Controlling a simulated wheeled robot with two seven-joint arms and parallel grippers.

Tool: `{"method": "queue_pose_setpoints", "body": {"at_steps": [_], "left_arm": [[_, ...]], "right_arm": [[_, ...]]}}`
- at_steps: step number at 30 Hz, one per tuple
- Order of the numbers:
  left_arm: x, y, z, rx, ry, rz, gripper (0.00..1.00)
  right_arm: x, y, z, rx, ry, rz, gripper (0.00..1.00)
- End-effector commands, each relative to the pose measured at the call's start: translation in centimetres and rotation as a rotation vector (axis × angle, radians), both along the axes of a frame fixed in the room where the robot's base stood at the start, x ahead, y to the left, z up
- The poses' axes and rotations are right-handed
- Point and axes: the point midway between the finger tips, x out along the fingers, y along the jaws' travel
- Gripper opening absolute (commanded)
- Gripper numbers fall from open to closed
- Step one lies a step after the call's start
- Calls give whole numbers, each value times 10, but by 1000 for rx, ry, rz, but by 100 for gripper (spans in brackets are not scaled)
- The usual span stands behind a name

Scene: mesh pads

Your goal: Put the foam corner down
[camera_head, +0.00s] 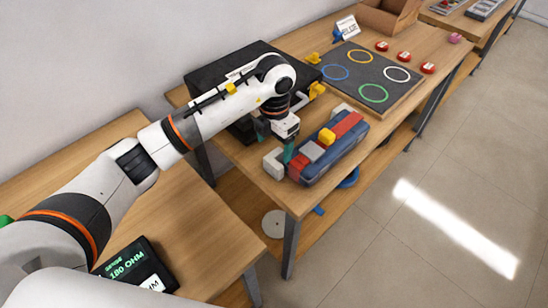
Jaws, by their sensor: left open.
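A pale grey-white block, which looks like the foam corner (272,165), rests on the wooden table (238,155) at the near left end of a long blue and red case (335,160). It seems to touch the case's end. A similar pale piece (341,109) shows at the case's far end. My left gripper (277,143) is open above and just behind the near pale block, with a teal fingertip close to the case. I see nothing held between its fingers. The gripper partly hides the table there. My right gripper is out of view.
A yellow block (327,136) sits on the case. A black box (225,72) stands behind my left arm. A dark board (398,92) with coloured rings lies farther back, beside several red pucks. A cardboard box (388,18) stands beyond. A meter (130,262) lies on the nearer table.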

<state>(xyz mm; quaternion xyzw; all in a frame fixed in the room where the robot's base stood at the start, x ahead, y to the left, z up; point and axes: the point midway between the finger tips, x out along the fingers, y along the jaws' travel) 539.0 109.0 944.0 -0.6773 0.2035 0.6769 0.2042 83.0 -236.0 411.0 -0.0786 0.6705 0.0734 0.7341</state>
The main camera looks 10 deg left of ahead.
Motion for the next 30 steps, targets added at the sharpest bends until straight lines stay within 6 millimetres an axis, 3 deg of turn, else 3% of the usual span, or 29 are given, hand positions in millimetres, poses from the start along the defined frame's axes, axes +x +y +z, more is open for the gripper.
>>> {"method": "queue_pose_setpoints", "body": {"at_steps": [4,9,25,30], "left_arm": [[1,0,25,-1,-3,0,75],[0,0,40,-1,-1,1,75],[0,0,43,0,1,1,75],[0,0,68,-1,1,1,75]], "right_arm": [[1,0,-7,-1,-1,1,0],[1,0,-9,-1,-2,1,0],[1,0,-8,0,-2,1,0],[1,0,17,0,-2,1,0]]}}
